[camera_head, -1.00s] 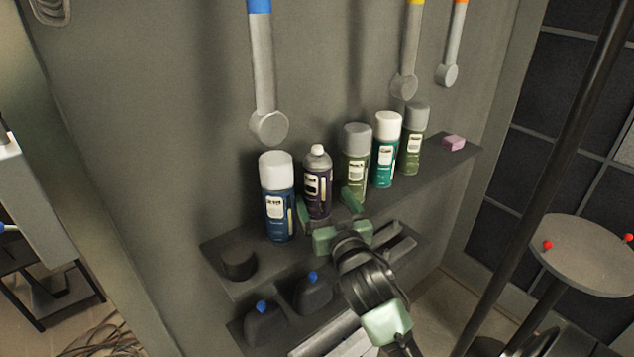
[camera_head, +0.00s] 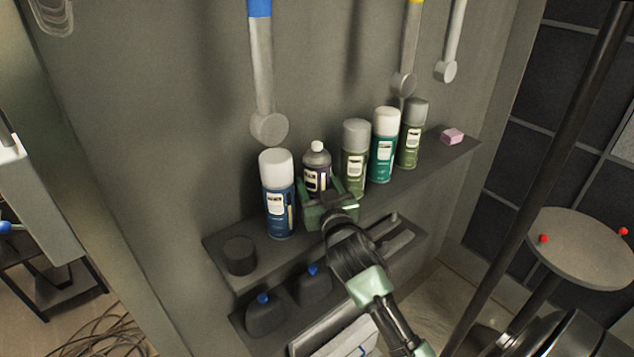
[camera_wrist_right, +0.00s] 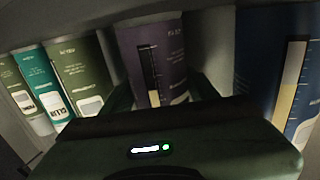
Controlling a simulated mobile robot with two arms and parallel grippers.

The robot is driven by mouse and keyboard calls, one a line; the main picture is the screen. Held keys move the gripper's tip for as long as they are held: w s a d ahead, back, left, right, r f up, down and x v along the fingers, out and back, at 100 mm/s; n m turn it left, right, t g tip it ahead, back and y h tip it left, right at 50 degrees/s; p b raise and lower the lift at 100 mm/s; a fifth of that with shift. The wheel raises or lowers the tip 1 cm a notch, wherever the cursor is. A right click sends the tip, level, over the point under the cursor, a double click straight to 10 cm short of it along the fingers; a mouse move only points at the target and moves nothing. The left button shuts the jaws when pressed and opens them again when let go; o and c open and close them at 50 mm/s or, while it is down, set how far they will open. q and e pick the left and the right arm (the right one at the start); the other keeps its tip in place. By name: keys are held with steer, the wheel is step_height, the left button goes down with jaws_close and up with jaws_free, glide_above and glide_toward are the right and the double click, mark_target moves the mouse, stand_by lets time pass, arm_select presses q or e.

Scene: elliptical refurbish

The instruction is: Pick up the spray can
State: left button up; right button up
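A dark purple spray can (camera_head: 317,170) with a grey top stands upright on the upper shelf, second from the left in a row of cans. My right gripper (camera_head: 320,190) is in front of its lower half, hiding that part. In the right wrist view, the purple can (camera_wrist_right: 158,62) is between the two spread fingers of my right gripper (camera_wrist_right: 165,95), one on each side. The fingers look open around it; contact is not clear. My left gripper is not in view.
A blue can with a white cap (camera_head: 278,200) stands close on the left. An olive can (camera_head: 354,160) and a teal can (camera_head: 383,150) stand to the right. A dark round cup (camera_head: 240,256) and a pink block (camera_head: 452,136) sit at the shelf ends.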

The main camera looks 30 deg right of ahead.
steer(key=shift+r, duration=0.1)
step_height(320, 180, up, 20)
steer(key=shift+b, duration=0.45)
stand_by(0.3)
steer(key=o, duration=0.7)
steer(key=shift+c, duration=0.2)
jaws_close()
